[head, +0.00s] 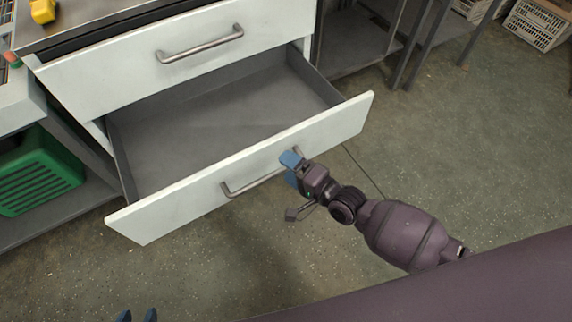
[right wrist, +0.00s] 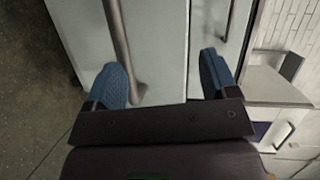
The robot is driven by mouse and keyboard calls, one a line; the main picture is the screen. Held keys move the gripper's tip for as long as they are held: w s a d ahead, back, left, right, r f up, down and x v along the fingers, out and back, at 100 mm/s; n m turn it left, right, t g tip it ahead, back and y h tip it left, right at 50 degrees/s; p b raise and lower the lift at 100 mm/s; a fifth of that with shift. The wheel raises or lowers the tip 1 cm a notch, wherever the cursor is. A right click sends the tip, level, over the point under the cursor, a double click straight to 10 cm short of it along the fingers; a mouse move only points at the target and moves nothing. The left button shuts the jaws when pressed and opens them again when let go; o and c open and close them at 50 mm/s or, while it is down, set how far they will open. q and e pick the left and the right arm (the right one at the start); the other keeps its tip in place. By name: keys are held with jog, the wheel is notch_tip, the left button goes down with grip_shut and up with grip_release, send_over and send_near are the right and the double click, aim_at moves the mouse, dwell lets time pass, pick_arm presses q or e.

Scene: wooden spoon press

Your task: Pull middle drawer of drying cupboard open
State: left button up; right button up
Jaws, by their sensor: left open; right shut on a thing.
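The drying cupboard has a pale drawer front with a bar handle (head: 200,45) that looks closed. Below it, the middle drawer (head: 160,209) stands well open, and its grey inside (head: 215,115) is empty. My right gripper (head: 291,166) is shut on the right end of this drawer's bar handle (head: 240,188). In the right wrist view the handle (right wrist: 119,40) runs between the blue fingers, nearer the left one. My left gripper (head: 137,316) is open and empty at the bottom edge of the head view, with only its fingertips showing.
A green crate (head: 40,175) sits on a low shelf to the left of the cupboard. A yellow object (head: 43,11) lies on the cupboard top. A white crate (head: 538,24) stands at the far right. The speckled floor in front of the drawer is clear.

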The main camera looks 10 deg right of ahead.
jog(key=shift+s+d+r, duration=0.1)
jog(key=shift+d+r, duration=0.1)
jog(key=shift+r, duration=0.25)
jog(key=c, duration=0.4)
pick_arm(q)
jog(key=shift+s+f+b, duration=0.35)
jog(key=shift+s+f, duration=0.05)
jog(key=shift+f, duration=0.1)
pick_arm(e)
jog(key=shift+s+d+f, duration=0.45)
jog(key=shift+s+d, duration=0.35)
jog(key=shift+s, duration=0.25)
jog(key=shift+s+d+f, duration=0.45)
jog(key=shift+s+d, duration=0.4)
jog(key=shift+s, duration=0.25)
jog(key=shift+s+d+f, duration=0.45)
jog(key=shift+s+d, duration=0.35)
jog(key=shift+s, duration=0.25)
